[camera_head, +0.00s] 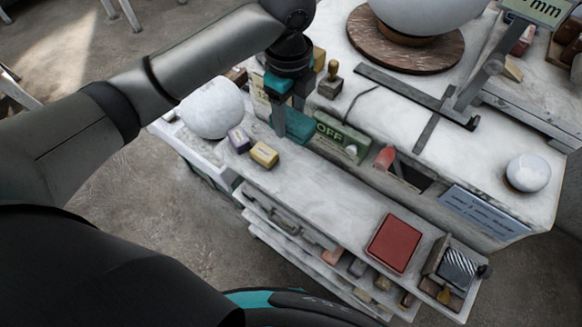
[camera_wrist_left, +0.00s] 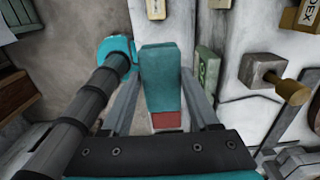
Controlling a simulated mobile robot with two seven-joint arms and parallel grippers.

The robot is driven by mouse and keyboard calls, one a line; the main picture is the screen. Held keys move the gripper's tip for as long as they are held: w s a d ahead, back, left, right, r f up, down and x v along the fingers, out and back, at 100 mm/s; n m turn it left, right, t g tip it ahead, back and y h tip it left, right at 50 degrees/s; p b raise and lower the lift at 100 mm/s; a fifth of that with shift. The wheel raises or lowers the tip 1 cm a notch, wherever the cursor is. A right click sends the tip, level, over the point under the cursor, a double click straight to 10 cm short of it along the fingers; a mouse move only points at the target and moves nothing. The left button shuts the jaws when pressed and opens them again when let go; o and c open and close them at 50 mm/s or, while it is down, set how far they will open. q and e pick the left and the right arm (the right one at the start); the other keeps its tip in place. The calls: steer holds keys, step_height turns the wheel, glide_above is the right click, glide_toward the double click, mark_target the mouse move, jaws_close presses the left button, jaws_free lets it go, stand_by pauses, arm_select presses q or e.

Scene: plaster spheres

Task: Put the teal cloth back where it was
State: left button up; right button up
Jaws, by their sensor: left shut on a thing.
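My right gripper is not in view.
A purple block (camera_head: 239,138) and a yellow block (camera_head: 264,154) lie just in front. A white sphere (camera_head: 212,107) is at left, a wooden-handled stamp (camera_head: 330,82) behind. A red pad (camera_head: 394,243) lies farther right. The shelf's middle (camera_head: 325,190) is clear.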

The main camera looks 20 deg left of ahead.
arm_select(q)
step_height(320, 180, down, 16)
steer(key=shift+a+f+b, duration=0.1)
steer(key=shift+b, duration=0.35)
steer(key=shift+f, duration=1.85)
steer(key=o, duration=1.4)
steer(key=shift+f+b, duration=0.1)
steer(key=shift+b, duration=0.2)
steer(key=shift+c, duration=0.2)
steer(key=shift+r, duration=0.25)
step_height(320, 180, up, 12)
steer(key=p, duration=0.1)
steer(key=shift+f, duration=0.15)
